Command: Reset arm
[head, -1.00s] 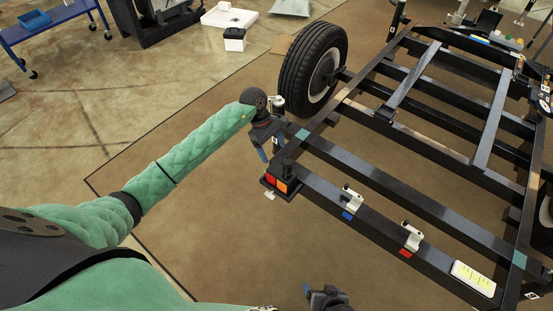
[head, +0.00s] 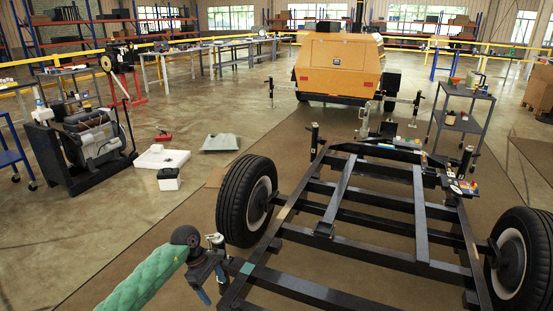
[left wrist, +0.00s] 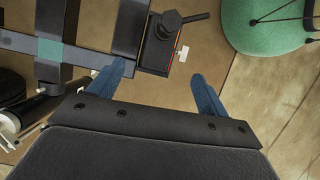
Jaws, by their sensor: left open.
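My left gripper (head: 212,288) is beside the left rail of the black trailer frame (head: 330,245), at its near end. Its blue fingers point down in the head view and are apart. In the left wrist view the two blue fingers (left wrist: 160,80) are spread with nothing between them. The frame's corner, with a dark lamp block (left wrist: 156,52) and a black lever, lies just beyond the fingertips. I cannot tell whether a finger touches the frame. My right gripper is out of view.
A tire (head: 246,202) stands close by the left arm, and another tire (head: 522,262) is at the right. An orange generator housing (head: 338,66) stands behind the frame. A grey cart (head: 463,122) is at the back right.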

